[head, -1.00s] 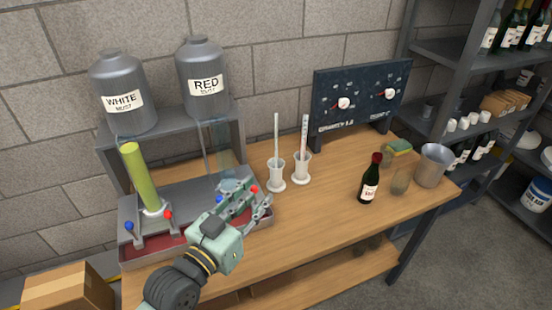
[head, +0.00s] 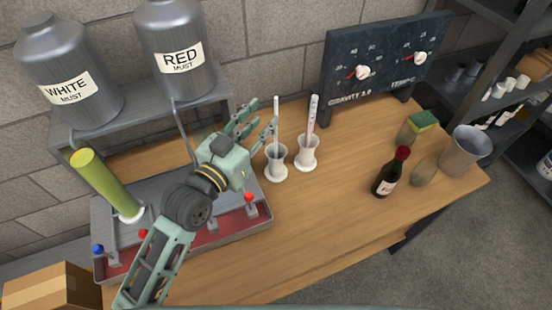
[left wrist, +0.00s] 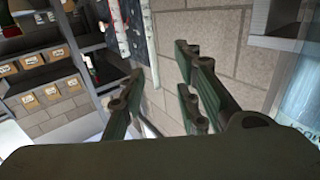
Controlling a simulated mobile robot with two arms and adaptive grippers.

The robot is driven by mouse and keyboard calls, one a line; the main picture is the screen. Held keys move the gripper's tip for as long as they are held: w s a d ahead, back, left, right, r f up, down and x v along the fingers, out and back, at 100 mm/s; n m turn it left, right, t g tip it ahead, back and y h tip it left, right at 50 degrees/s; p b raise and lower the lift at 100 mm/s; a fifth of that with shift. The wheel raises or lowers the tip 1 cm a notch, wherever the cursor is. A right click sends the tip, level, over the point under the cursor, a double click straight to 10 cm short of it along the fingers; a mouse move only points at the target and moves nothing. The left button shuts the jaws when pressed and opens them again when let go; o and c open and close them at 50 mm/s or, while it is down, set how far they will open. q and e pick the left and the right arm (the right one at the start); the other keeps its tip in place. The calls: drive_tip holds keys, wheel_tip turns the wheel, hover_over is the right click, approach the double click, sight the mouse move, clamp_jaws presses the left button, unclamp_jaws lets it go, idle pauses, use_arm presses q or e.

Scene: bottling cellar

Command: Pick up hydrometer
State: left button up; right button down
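Two slim white rods stand upright in white cup-like holders on the wooden table. The left rod (head: 276,118) looks plain and sits in the left holder (head: 276,164). The right rod (head: 312,115) has reddish marks and sits in the right holder (head: 307,153). I cannot tell for sure which is the hydrometer. My left gripper (head: 257,124) is open and empty, with its fingers just left of the left rod's upper part. In the left wrist view its fingers (left wrist: 158,62) are spread, and a white rod with red marks (left wrist: 122,28) shows beyond them. My right gripper is not in view.
Tanks labelled white must (head: 68,75) and red must (head: 172,45) stand on a grey shelf at left. A dial board (head: 385,62) is behind the holders. A dark bottle (head: 390,173), sponge (head: 422,122) and metal pot (head: 466,150) stand at right. The table's front middle is clear.

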sight(275, 111)
use_arm(q)
drive_tip(key=shift+s+d+p+x, duration=0.15)
drive_tip(key=shift+p+x, duration=0.15)
drive_tip(key=shift+x, duration=0.6)
drive_tip(key=shift+d+p+x, duration=0.1)
drive_tip(key=shift+p+x, duration=0.25)
drive_tip(key=shift+x, duration=0.6)
drive_tip(key=shift+s+d+p+x, duration=0.15)
drive_tip(key=shift+p+x, duration=0.15)
drive_tip(key=shift+x, duration=0.6)
drive_tip(key=shift+w+f, duration=0.1)
drive_tip(key=shift+f, duration=0.05)
drive_tip(key=shift+c, duration=0.3)
drive_tip(key=shift+c, duration=0.9)
clamp_jaws()
